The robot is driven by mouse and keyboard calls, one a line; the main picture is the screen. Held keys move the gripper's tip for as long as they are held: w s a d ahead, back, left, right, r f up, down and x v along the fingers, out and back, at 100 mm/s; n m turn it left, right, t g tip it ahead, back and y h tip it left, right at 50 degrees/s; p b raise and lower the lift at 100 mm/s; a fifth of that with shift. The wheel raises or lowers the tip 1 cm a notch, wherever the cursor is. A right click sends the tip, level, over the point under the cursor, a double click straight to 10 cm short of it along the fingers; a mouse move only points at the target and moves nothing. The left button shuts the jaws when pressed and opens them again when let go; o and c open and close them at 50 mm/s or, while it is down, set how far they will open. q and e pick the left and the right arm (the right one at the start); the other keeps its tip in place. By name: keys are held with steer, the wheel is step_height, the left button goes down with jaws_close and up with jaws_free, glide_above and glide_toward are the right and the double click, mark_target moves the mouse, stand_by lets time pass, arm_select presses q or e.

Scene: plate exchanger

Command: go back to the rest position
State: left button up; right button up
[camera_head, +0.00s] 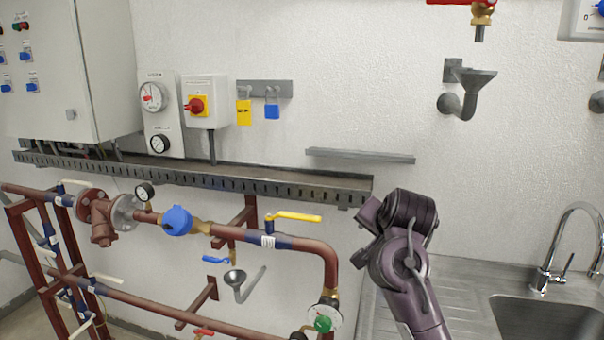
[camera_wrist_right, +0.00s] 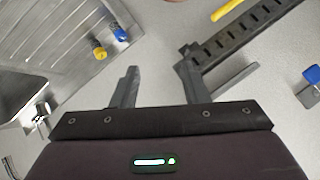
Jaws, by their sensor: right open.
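My right arm (camera_head: 405,250) rises from the bottom of the head view, right of centre, in front of the wall and the left end of the sink unit. Its gripper is mostly hidden behind the wrist in that view. In the right wrist view my right gripper (camera_wrist_right: 158,80) has its two fingers wide apart, with nothing between them but pale background. My left gripper is not in view.
Red-brown pipework with a yellow-handled valve (camera_head: 295,216) stands left of my arm. A perforated cable tray (camera_head: 210,178) and a narrow shelf (camera_head: 360,156) project from the wall. The steel sink (camera_head: 545,312) and tap (camera_head: 560,250) stand right. The wall above my arm is clear.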

steer(key=s+d+f+n+g, duration=0.2)
steer(key=s+f+n, duration=0.1)
steer(key=s+f, duration=0.8)
steer(key=s+d+f+n+g, duration=0.1)
steer(key=s+f+n+g, duration=0.15)
steer(key=s+f, duration=0.9)
steer(key=s+d+f+n+g, duration=0.1)
steer(key=s+f+n, duration=0.15)
steer(key=s, duration=0.35)
steer(key=s+f+n+g, duration=0.1)
steer(key=s+f+n, duration=0.15)
steer(key=s, duration=0.45)
step_height(320, 180, down, 29)
steer(key=s+g, duration=0.1)
steer(key=g, duration=0.1)
steer(key=s+d+f, duration=0.2)
steer(key=s+f, duration=0.7)
steer(key=s, duration=0.1)
steer(key=s+d+f, duration=0.2)
steer(key=s+f, duration=0.8)
steer(key=shift+f+g, duration=0.2)
steer(key=shift+g, duration=0.15)
steer(key=shift+s, duration=0.15)
steer(key=shift+c, duration=0.5)
